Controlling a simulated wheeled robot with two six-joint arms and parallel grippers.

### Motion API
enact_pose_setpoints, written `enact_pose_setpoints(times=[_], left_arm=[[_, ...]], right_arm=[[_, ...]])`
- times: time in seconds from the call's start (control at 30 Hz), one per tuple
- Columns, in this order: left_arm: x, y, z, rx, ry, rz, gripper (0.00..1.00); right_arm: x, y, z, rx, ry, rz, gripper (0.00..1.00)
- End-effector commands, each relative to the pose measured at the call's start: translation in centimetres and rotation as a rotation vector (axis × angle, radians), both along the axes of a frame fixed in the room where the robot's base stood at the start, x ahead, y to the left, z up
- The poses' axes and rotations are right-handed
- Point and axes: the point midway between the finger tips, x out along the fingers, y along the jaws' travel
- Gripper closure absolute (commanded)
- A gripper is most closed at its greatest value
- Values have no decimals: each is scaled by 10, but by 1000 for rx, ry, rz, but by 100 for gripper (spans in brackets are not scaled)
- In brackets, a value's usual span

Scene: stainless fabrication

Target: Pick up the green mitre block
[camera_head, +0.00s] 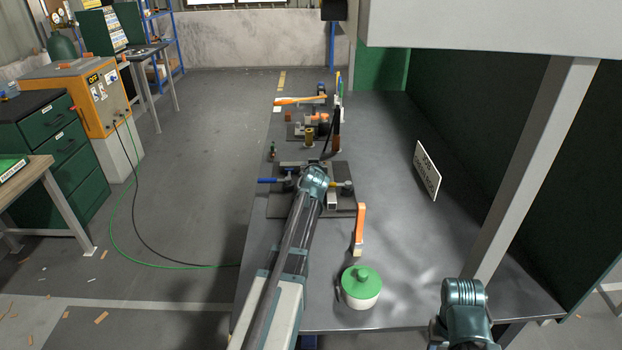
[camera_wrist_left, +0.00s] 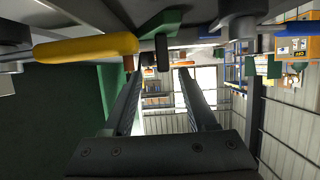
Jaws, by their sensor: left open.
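A green block (camera_wrist_left: 165,22), which looks like the mitre block, shows at the top of the left wrist view, where the scene appears upside down. It lies on the bench side, close to a yellow clamp handle (camera_wrist_left: 85,47). The block is near the finger line, apart from the fingers as far as I can tell. In the head view my left arm covers this spot, so I cannot make out the block there. My right arm shows at the lower right of the head view; its gripper is out of frame.
The steel bench (camera_head: 395,240) holds a blue handle (camera_head: 270,181), an orange-handled brush (camera_head: 359,228) and a green-lidded pot (camera_head: 361,287). More tools stand at its far end. A white sign (camera_head: 427,171) stands at the right. The bench's right middle is clear.

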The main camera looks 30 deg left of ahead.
Motion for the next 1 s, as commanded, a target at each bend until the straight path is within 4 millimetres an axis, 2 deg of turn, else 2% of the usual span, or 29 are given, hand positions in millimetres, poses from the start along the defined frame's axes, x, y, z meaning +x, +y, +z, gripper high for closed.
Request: enact_pose_setpoints(times=[0.27, 0.6, 0.83, 0.87, 1.0], left_arm=[[7, 5, -4, 0, 0, 0, 43], [40, 30, -21, 1, -1, 0, 43], [41, 30, -20, 0, -1, -1, 43], [41, 30, -20, 0, -1, -1, 44], [41, 30, -20, 0, 0, 0, 70]], right_arm=[[0, 0, -4, 0, 0, 0, 50], [0, 0, -22, 0, 0, 0, 50], [0, 0, -21, 0, 0, 0, 50], [0, 0, -21, 0, 0, 0, 50], [0, 0, -21, 0, 0, 0, 50]])
